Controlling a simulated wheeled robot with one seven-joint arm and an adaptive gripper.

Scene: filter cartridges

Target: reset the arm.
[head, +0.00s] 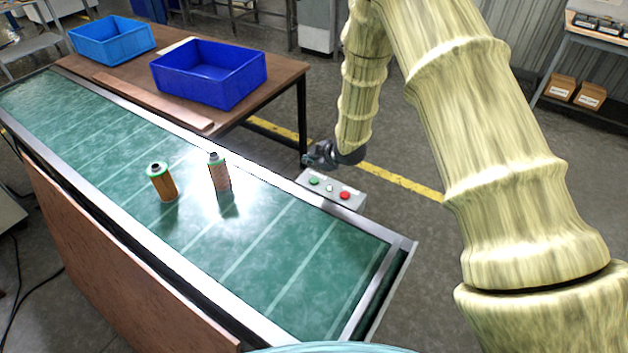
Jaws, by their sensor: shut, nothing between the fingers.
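My arm reaches in from the right of the head view and bends down behind the conveyor's far edge. My gripper (318,155) is small and dark here, shut and empty, beside the conveyor and just above a control box. Two filter cartridges stand upright on the green conveyor (265,285). One cartridge (162,183) is orange-brown with a green rim and dark top. The other cartridge (219,174) is paler, pinkish, with a green band and a grey top. Both are apart from my gripper, to its left.
The control box (335,188) has green, white and red buttons at the conveyor's far side. A brown table (275,95) behind holds a dark blue bin (210,92) and a light blue bin (112,52). A shelf with small boxes (590,95) stands far right.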

